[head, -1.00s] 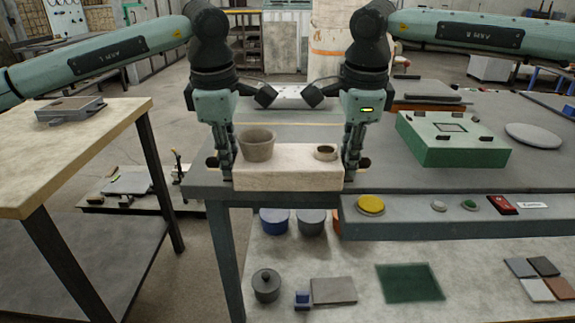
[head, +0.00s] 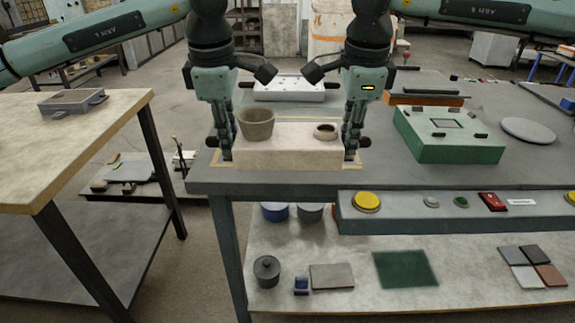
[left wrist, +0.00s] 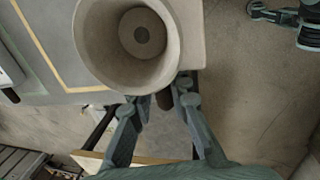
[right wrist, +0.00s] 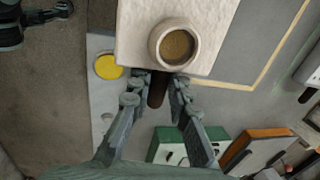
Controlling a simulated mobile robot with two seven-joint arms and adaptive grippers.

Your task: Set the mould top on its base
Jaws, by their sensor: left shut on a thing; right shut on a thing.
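The mould top looks to be a pale block (head: 285,152) with a grey pouring cup (head: 256,124) and a small ring-shaped opening (head: 326,131) on top. It is level, over the front left of the grey table. My left gripper (head: 222,150) is shut on a dark handle at its left end; the handle (left wrist: 164,98) shows between the fingers in the left wrist view. My right gripper (head: 352,150) is shut on the handle (right wrist: 157,90) at its right end. The block's underside is hidden; I cannot tell whether the base is beneath it or whether they touch.
A yellow tape outline (head: 362,165) surrounds the block's place. A white tray (head: 290,89) is behind it and a green box (head: 450,134) to the right. A grey frame (head: 73,101) stands on the left table. A step with yellow buttons (head: 366,201) runs along the front.

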